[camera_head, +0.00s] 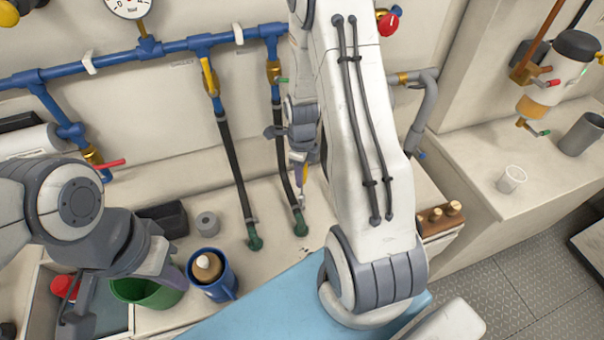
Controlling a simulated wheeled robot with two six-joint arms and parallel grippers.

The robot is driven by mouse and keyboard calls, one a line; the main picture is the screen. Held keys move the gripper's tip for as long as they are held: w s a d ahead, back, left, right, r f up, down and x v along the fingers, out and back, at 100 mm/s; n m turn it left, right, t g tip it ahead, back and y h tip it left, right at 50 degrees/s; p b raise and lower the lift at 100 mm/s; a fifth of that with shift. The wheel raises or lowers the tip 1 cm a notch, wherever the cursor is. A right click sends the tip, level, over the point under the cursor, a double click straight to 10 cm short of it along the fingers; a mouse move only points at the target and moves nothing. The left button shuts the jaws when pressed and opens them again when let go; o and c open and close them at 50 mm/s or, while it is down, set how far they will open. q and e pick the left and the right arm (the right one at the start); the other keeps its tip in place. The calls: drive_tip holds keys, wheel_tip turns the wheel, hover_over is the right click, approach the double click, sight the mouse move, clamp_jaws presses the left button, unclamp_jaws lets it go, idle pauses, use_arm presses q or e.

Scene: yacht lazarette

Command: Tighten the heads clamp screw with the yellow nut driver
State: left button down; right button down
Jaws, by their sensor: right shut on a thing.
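My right gripper (301,150) is shut on the yellow nut driver (299,182), largely hidden by the gripper and arm. The driver points down, its tip near the clamp (298,207) at the foot of the right black hose (284,150); I cannot tell whether they touch. This hose ends on a green fitting (300,228). A second black hose (234,165) to its left has a similar clamp and green fitting (254,241). I cannot read which one is labelled heads. My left gripper (78,300) hangs beside the green container; its fingers are unclear.
A green container (148,293), a blue mug (223,287) with a tan-topped thing inside and a grey roll (207,224) stand at front left. A blue pipe (150,55) crosses the wall. A light-blue surface (265,310) lies in front. A white cup (511,179) stands on the right counter.

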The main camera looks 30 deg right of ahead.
drive_tip(key=shift+r+p, duration=1.2)
drive_tip(key=shift+r, duration=0.35)
drive_tip(key=shift+f, duration=0.2)
drive_tip(key=shift+f+n+b, duration=1.1)
drive_tip(key=shift+f+b, duration=0.05)
drive_tip(key=shift+f, duration=0.15)
drive_tip(key=shift+f+b, duration=0.65)
drive_tip(key=shift+f, duration=0.4)
